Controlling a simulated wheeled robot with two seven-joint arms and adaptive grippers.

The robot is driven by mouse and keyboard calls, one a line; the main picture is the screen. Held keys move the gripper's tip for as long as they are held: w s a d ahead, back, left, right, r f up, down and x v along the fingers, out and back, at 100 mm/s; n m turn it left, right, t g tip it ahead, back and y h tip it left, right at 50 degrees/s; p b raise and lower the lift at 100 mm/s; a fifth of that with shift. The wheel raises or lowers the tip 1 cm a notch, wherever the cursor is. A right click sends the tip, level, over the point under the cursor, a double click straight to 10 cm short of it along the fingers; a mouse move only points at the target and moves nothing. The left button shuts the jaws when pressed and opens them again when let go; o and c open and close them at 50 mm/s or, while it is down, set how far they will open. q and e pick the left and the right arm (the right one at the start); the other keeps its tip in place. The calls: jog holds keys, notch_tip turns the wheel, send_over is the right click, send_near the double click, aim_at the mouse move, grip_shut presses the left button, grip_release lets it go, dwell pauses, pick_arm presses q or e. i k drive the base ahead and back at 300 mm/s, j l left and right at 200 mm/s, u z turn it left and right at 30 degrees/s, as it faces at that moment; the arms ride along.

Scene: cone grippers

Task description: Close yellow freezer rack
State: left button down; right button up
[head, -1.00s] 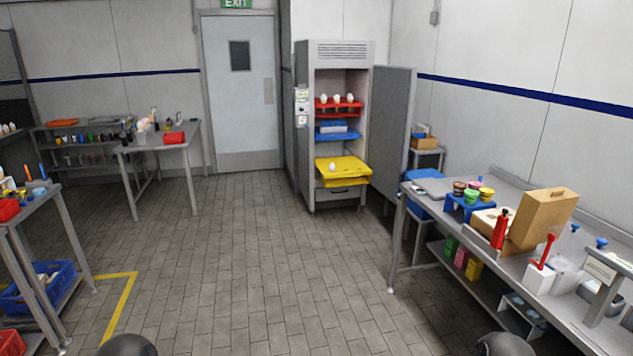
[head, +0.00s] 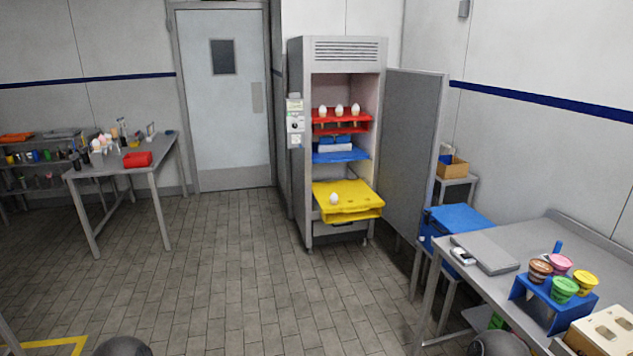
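The yellow freezer rack (head: 360,196) is pulled out of the grey freezer cabinet (head: 345,55) and sticks out past its front. One white, cone-like item (head: 334,199) stands on the rack near its left side. The freezer door (head: 412,150) is swung open to the right. Above the yellow rack, a blue rack (head: 340,157) holds white and blue items, and a red rack (head: 343,128) holds white-topped items. Neither of my grippers shows in the head view; only dark rounded parts of mine show at the bottom edge.
The tiled floor (head: 255,285) in front of the freezer is clear. A metal table (head: 490,285) at the right bears a blue holder (head: 545,303) with several coloured cups. A table with a red box (head: 137,159) stands at the left. A blue box (head: 455,220) sits beside the open door.

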aim_at(357, 200)
jog(key=i, duration=2.05)
jog(key=i+j+z, duration=0.1)
jog(key=i+z, duration=0.35)
jog(key=i+j+z, duration=0.45)
jog(key=i, duration=0.2)
jog(key=i+j+z, duration=0.95)
jog(key=j, duration=0.15)
jog(key=k, duration=0.05)
